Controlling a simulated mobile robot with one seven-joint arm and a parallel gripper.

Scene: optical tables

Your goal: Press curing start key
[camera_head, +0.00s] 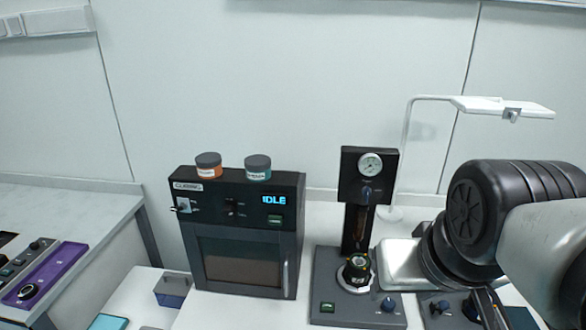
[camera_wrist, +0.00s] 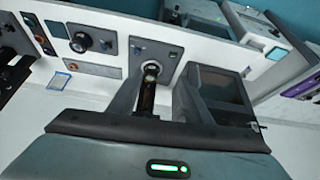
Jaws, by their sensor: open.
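The curing unit (camera_head: 240,190) is a dark box labelled CURING with a lit display (camera_head: 273,200) reading IDLE. A small green-lit key (camera_head: 275,220) sits just below the display, at the right of its front panel. The door below it is closed, with a vertical handle. My gripper (camera_wrist: 152,100) is open, and its pale hand shows in the head view beside the press station, right of the curing unit and apart from the key. The curing unit (camera_wrist: 208,92) also shows in the wrist view, right of my gripper.
An orange-labelled jar (camera_head: 208,166) and a teal-labelled jar (camera_head: 258,168) stand on the curing unit. The press station (camera_head: 330,275) with a gauge (camera_head: 371,164) and its own green key (camera_head: 327,307) stands close on the right. A lamp (camera_head: 480,103) rises behind. A purple panel (camera_head: 55,268) lies far left.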

